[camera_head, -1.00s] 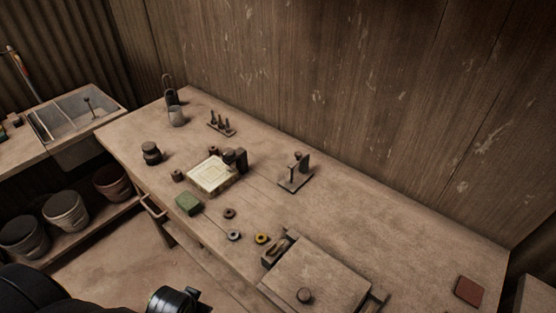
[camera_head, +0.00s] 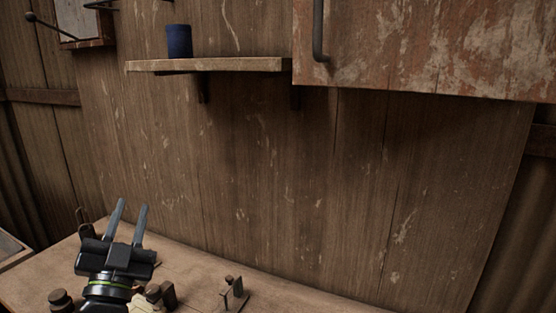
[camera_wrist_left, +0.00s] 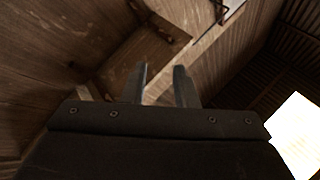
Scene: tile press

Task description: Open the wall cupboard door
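The wall cupboard (camera_head: 430,48) hangs at the upper right of the head view, with its worn reddish-brown front cut off by the top edge. Its dark vertical bar handle (camera_head: 318,32) is near the left edge of the front. The door looks shut. My left gripper (camera_head: 131,206) is at the lower left, fingers pointing up, apart and empty. It is below and well left of the handle, not touching it. In the left wrist view the two fingers (camera_wrist_left: 162,72) also stand apart with nothing between them. My right gripper is not in view.
A wooden shelf (camera_head: 220,65) with a blue cup (camera_head: 179,41) is left of the cupboard. The workbench (camera_head: 190,264) below holds a small dark stand (camera_head: 234,293) and other small items. The wall between bench and cupboard is clear.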

